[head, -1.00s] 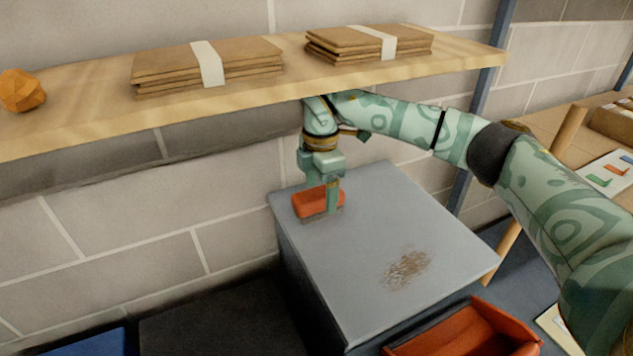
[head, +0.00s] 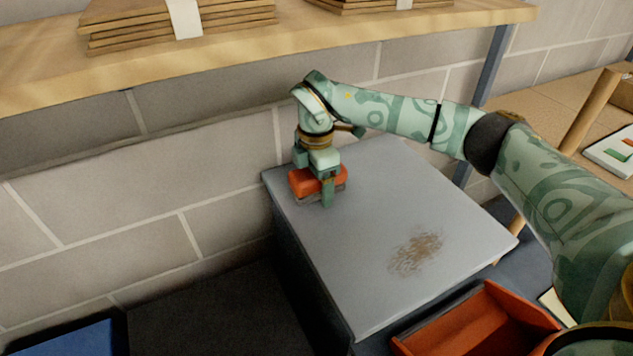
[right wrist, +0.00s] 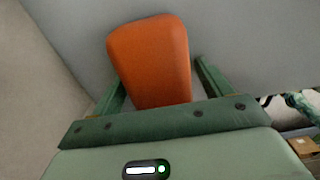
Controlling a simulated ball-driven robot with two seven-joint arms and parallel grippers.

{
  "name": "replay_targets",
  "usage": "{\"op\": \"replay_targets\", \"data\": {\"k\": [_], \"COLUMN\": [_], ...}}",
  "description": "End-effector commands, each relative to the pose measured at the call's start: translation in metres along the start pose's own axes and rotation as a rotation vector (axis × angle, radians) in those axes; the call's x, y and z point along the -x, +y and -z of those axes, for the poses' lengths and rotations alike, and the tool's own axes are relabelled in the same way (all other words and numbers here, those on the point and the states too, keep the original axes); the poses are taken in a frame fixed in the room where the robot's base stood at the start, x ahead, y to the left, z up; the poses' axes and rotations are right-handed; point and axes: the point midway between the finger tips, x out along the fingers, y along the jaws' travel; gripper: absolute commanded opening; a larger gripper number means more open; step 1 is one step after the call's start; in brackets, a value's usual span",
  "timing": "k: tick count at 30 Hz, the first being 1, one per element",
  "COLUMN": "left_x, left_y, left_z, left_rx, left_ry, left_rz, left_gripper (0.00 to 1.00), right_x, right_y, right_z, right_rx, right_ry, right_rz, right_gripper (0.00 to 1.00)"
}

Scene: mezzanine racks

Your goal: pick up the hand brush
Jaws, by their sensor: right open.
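The hand brush (head: 302,182) has an orange-red top and a grey-brown underside. It lies on the grey cabinet top near its back left corner. My right gripper (head: 318,190) is lowered over it from above, with one finger in front of the brush. In the right wrist view the brush's orange top (right wrist: 152,58) sits between the two green fingers of the right gripper (right wrist: 160,82). The fingers are apart, with a visible gap beside the brush. Whether either finger touches it cannot be told. My left gripper is not in view.
The grey cabinet top (head: 350,275) is otherwise bare except for a patch of brown debris (head: 416,253). A wooden shelf (head: 300,42) with stacked flat cardboard (head: 240,15) runs above at the back. An orange bin (head: 475,325) stands at the front right.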

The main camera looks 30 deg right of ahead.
Motion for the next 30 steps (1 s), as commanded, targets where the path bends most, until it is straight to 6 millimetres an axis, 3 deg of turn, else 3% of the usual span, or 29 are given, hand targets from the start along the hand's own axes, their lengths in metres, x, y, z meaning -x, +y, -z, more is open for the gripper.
{"op": "replay_targets", "data": {"k": [2,3,8,20,30], "left_x": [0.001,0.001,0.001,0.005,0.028], "left_y": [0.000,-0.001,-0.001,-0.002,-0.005], "left_z": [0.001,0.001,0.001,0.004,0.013], "left_rx": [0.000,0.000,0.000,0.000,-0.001], "left_ry": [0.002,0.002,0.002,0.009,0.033], "left_rz": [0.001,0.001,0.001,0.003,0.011], "left_gripper": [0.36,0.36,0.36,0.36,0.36], "right_x": [0.002,0.002,0.002,0.008,0.058], "right_y": [0.000,0.000,0.000,-0.002,-0.004], "right_z": [0.000,0.000,0.000,0.000,0.000], "right_rx": [0.000,0.000,0.000,0.000,-0.001], "right_ry": [0.000,0.000,0.000,0.000,0.001], "right_rz": [-0.002,-0.002,-0.002,-0.003,-0.008], "right_gripper": [0.78,0.73,0.28,0.27,0.27]}}
